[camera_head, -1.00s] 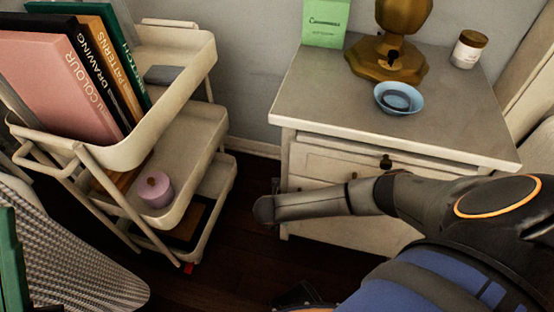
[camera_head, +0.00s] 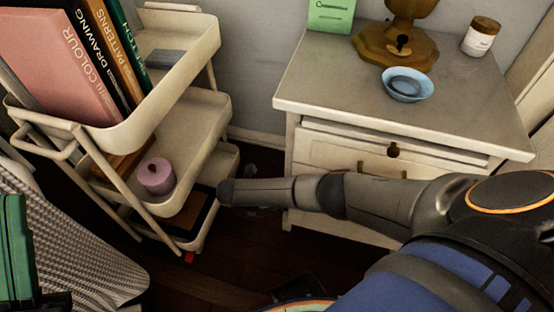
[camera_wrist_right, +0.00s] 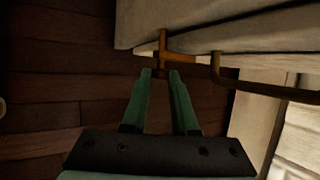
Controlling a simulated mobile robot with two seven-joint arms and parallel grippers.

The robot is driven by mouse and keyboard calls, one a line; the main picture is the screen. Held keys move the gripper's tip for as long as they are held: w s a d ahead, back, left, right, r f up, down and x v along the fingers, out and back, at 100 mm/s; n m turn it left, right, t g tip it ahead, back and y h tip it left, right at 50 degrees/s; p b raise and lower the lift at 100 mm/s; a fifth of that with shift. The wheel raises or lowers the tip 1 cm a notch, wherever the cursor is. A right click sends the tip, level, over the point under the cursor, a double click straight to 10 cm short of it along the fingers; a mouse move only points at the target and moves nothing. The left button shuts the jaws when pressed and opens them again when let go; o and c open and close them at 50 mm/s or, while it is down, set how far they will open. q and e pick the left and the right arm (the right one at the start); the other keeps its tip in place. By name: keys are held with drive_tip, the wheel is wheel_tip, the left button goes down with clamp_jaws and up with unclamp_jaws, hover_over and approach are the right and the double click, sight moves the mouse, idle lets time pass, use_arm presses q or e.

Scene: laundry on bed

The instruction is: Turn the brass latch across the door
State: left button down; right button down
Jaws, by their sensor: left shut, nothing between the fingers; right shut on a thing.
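The brass latch (camera_wrist_right: 178,57) shows in the right wrist view, a small bar with a crosspiece at the edge of a pale panel, likely the door (camera_wrist_right: 260,32). My right gripper (camera_wrist_right: 160,73) has its green fingers closed at the latch's near end, shut on it. In the head view my right arm crosses in front of the white bedside cabinet (camera_head: 318,150), and its fingers and the latch cannot be made out. My left gripper (camera_head: 15,250) is only partly in view at the left edge of the head view, shut and empty.
A bent brass handle (camera_wrist_right: 260,91) is beside the latch. A cream trolley (camera_head: 175,105) with books and a pink candle (camera_head: 157,177) stands at the left. The cabinet top holds a blue bowl (camera_head: 407,86), a brass lamp and a jar. Dark floor (camera_head: 240,250) lies between.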

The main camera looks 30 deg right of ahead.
drive_tip(key=c, duration=0.7)
unclamp_jaws()
drive_tip(key=p+v, duration=0.5)
drive_tip(key=v, duration=0.7)
drive_tip(key=shift+a+r+p, duration=0.1)
drive_tip(key=shift+r+p, duration=0.1)
drive_tip(key=shift+p, duration=0.2)
